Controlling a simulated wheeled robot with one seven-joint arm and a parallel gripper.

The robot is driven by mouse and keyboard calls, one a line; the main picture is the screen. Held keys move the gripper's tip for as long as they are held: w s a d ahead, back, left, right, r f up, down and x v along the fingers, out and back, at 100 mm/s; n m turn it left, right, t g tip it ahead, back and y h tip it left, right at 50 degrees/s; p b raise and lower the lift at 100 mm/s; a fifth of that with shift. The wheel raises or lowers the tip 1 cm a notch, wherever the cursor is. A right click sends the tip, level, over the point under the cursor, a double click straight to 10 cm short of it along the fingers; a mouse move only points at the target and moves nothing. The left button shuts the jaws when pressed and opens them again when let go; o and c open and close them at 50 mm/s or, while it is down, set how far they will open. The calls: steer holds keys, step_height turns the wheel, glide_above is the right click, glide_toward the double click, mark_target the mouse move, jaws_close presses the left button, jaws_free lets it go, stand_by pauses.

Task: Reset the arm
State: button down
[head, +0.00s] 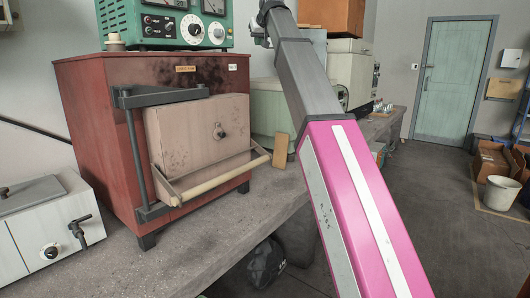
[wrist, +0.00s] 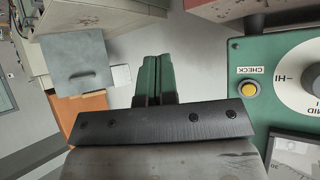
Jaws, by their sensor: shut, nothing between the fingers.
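My gripper (wrist: 158,78) shows in the wrist view as two green fingers side by side, touching, beyond a black bolted plate. It is shut with nothing between the fingers. In the head view my pink and grey arm rises from the bottom right to the top centre. The green instrument box (head: 168,28) sits on the red furnace. It shows upside down at the right of the wrist view (wrist: 256,120), with a yellow CHECK button (wrist: 249,89), apart from the fingers.
The red furnace (head: 90,120) with its shut pale door stands on the concrete bench (head: 225,230), left of my arm. A white box with a knob (head: 45,225) is at the lower left. Cream machines (head: 348,65) stand behind my arm. The floor toward the green door (head: 449,82) is mostly clear.

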steer(key=s+d+f+m+g+h, duration=0.15)
steer(key=d+f, duration=0.25)
steer(key=f, duration=1.2)
steer(key=s+d+f+g, duration=0.1)
steer(key=s+d+f, duration=0.15)
steer(key=f, duration=1.35)
steer(key=s+d+f+m+g+h, duration=0.15)
steer(key=d+f, duration=0.35)
steer(key=f, duration=1.1)
steer(key=s+d+f+g, duration=0.3)
steer(key=s+d+f, duration=0.2)
steer(key=s+f, duration=0.8)
steer(key=s+d+f+m+g, duration=0.1)
steer(key=s+d+f, duration=0.4)
steer(key=s+f, duration=0.9)
step_height(320, 180, down, 6)
steer(key=shift+s+f+g+h, duration=0.2)
steer(key=shift+g+h, duration=0.2)
steer(key=shift+g, duration=0.5)
